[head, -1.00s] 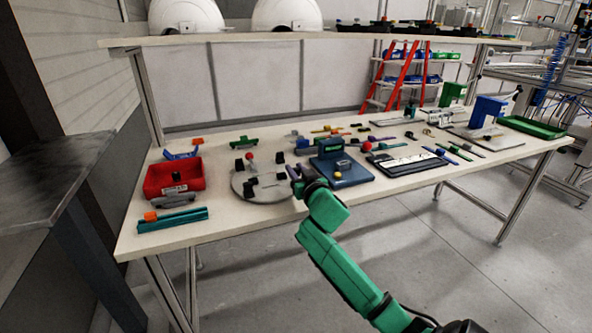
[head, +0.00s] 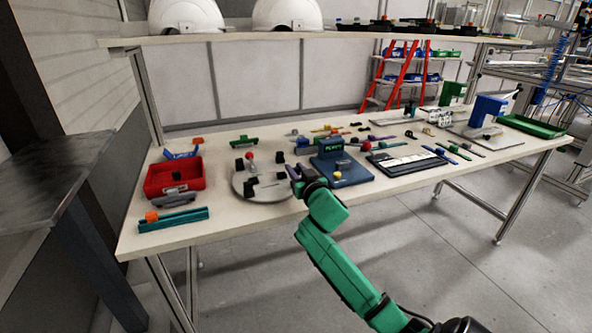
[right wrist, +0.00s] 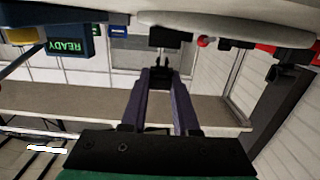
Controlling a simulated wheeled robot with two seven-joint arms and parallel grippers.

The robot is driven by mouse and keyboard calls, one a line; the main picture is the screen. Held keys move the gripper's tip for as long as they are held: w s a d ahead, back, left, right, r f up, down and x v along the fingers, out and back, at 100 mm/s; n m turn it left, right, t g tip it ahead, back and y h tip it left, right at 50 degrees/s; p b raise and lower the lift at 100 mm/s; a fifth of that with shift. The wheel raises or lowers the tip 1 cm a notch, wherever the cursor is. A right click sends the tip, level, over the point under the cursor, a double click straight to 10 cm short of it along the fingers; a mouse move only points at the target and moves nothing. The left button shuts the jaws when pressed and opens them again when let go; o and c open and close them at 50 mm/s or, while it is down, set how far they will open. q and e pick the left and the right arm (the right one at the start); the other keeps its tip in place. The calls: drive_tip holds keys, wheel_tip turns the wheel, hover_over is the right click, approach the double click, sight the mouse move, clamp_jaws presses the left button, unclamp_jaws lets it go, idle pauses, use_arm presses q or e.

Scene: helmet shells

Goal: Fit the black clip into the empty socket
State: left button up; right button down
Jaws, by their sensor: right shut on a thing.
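A round grey disc (head: 262,193) lies on the workbench left of centre, with several black blocks and a red ball on it. My right gripper (head: 294,179), with purple fingers, is at the disc's right edge. In the right wrist view, which looks upside down, its fingertips (right wrist: 161,72) are shut on a small dark piece, the black clip (right wrist: 160,61). A black block (right wrist: 170,37) at the disc's rim is just beyond the clip; I cannot tell whether they touch. The inside of any socket is hidden. My left gripper is not in view.
A blue stand with a READY sign (right wrist: 68,47) is close beside my right gripper; its base (head: 345,172) also shows in the head view. A red bin (head: 173,179) and a teal rail (head: 174,219) lie left of the disc. The bench's front edge is clear.

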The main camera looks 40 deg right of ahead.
drive_tip(key=shift+f+b, duration=0.8)
drive_tip(key=shift+f, duration=0.45)
drive_tip(key=c, duration=0.6)
unclamp_jaws()
drive_tip(key=v, duration=1.4)
drive_tip(key=shift+s, duration=0.25)
drive_tip(key=shift+a, duration=0.15)
